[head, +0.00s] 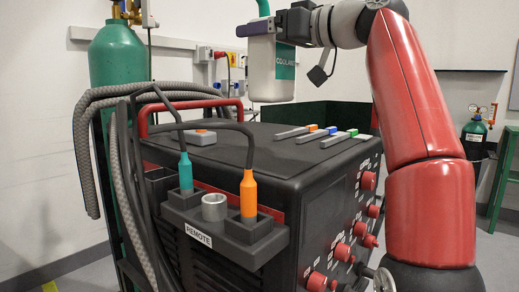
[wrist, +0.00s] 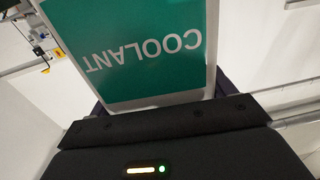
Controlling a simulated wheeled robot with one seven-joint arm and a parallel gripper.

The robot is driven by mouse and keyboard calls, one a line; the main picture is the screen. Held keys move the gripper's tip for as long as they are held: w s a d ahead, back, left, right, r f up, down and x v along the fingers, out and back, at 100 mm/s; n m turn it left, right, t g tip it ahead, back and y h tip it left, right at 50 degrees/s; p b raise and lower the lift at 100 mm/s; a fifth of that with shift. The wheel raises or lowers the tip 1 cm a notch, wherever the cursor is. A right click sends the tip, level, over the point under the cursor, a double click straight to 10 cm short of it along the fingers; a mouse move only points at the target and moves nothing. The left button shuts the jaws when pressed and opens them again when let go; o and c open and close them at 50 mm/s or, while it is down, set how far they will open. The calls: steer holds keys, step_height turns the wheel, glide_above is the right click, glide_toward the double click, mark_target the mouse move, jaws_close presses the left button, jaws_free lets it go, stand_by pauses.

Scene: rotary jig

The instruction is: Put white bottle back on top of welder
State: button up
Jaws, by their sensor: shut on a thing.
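The white bottle (head: 264,72) has a green coolant label and a teal spout at its top. The fingertips are mostly hidden behind the bottle.
Several flat tools with coloured ends (head: 318,134) lie on the welder's top at the right. Cables with a teal plug (head: 186,172) and an orange plug (head: 248,195) arch over the front edge. A green gas cylinder (head: 118,60) stands at left.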

mark_target(286, 85)
steer(key=shift+s+d+r, duration=0.1)
stand_by(0.3)
steer(key=shift+f, duration=2.55)
steer(key=shift+f+b, duration=1)
steer(key=shift+f, duration=1.2)
steer(key=shift+f, duration=0.2)
steer(key=o, duration=1.5)
steer(key=b+v, duration=0.2)
steer(key=v, duration=0.5)
steer(key=shift+s+d+r, duration=0.15)
steer(key=shift+s+d, duration=0.05)
steer(key=shift+d, duration=0.15)
